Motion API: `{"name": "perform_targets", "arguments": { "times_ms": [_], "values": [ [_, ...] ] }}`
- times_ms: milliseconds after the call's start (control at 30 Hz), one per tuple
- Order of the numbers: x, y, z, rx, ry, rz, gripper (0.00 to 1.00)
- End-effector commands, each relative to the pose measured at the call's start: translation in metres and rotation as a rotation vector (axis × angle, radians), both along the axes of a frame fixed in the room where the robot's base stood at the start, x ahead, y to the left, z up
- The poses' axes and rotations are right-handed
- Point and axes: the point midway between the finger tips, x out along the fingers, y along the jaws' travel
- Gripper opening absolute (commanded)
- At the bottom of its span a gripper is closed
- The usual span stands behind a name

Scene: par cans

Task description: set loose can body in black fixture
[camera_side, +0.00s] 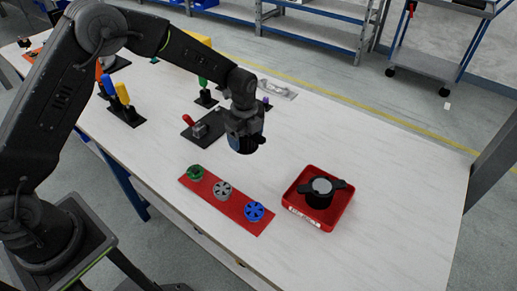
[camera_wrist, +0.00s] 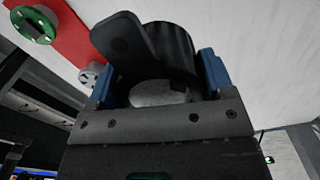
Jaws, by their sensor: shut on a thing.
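My gripper (camera_side: 245,143) is above the white table, with its blue finger pads on either side of a black can body (camera_wrist: 172,45) in the wrist view. The can body has a flat black tab and a grey round face turned toward the wrist; the gripper partly hides it. It is held clear of the table. A black plate (camera_side: 190,136) with a red-handled clamp lies behind and left of my gripper in the side view; it looks like the black fixture, though I cannot be sure. The gripper is shut on the can body.
A red tray (camera_side: 339,214) at right holds another black can-like part (camera_side: 320,190) with two side tabs. A red board (camera_side: 238,212) in front carries green, grey and blue round parts. Coloured upright tools (camera_side: 122,97) stand at left.

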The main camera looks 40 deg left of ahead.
Motion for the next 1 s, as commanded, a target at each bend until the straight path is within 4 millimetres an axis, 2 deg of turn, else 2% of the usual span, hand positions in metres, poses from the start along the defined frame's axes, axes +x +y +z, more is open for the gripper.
{"name": "perform_targets", "arguments": {
  "times_ms": [33,200,400,567,667,1000],
  "values": [
    [-0.002,0.013,0.01,-0.001,-0.005,0.005,0.37],
    [-0.011,0.044,0.029,0.0,-0.005,0.004,0.37],
    [-0.017,0.066,0.041,-0.001,-0.004,0.006,0.37],
    [-0.008,0.08,0.042,-0.001,-0.003,0.114,0.37],
    [0.007,0.093,0.038,0.0,-0.002,0.278,0.37],
    [0.062,0.155,0.018,-0.001,-0.003,1.046,0.37]
  ]
}}
